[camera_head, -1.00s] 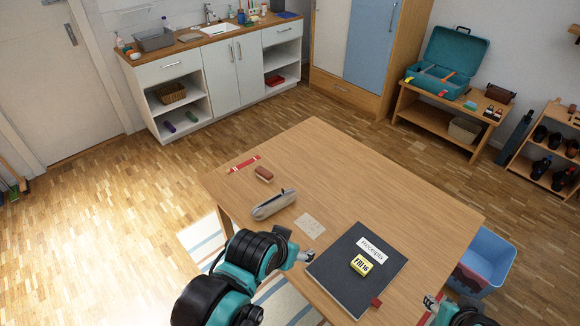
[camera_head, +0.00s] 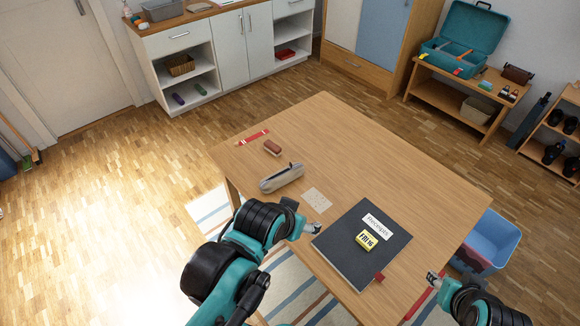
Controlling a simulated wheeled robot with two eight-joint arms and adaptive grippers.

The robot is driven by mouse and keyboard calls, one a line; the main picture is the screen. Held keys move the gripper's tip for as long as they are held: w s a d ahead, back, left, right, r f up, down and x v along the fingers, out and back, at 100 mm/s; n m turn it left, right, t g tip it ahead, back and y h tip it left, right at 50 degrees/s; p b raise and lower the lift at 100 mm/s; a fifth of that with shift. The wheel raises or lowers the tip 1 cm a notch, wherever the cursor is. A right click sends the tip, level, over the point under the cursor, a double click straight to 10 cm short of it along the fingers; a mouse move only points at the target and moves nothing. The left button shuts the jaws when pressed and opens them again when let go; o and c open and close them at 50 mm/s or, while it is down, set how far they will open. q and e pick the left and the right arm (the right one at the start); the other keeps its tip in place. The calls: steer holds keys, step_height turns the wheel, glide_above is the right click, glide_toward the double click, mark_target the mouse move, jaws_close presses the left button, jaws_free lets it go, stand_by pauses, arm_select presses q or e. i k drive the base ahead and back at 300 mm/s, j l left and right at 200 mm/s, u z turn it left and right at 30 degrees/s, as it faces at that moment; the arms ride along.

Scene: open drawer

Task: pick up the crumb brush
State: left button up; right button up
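A small reddish-brown block with a paler lower edge (camera_head: 272,147), which looks like the crumb brush, lies on the far left part of the wooden table (camera_head: 420,185). It is apart from the things around it, and neither gripper is near it. My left gripper (camera_head: 315,228) is at the table's near left edge, below a beige card and left of the black folder. My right gripper (camera_head: 434,278) is at the near right edge of the table. Both look empty, but their fingers are too small to tell open from shut.
A grey pencil case (camera_head: 282,178) lies between my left gripper and the block. A blue bin (camera_head: 490,242) stands right of the table.

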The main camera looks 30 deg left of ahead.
mark_target(271, 147)
steer(key=k+j, duration=0.1)
steer(key=j, duration=0.25)
steer(key=j+z, duration=0.35)
steer(key=j, duration=1.05)
steer(key=i+j+z, duration=0.1)
steer(key=i, duration=0.25)
steer(key=i+j+z, duration=0.15)
steer(key=i+j, duration=0.2)
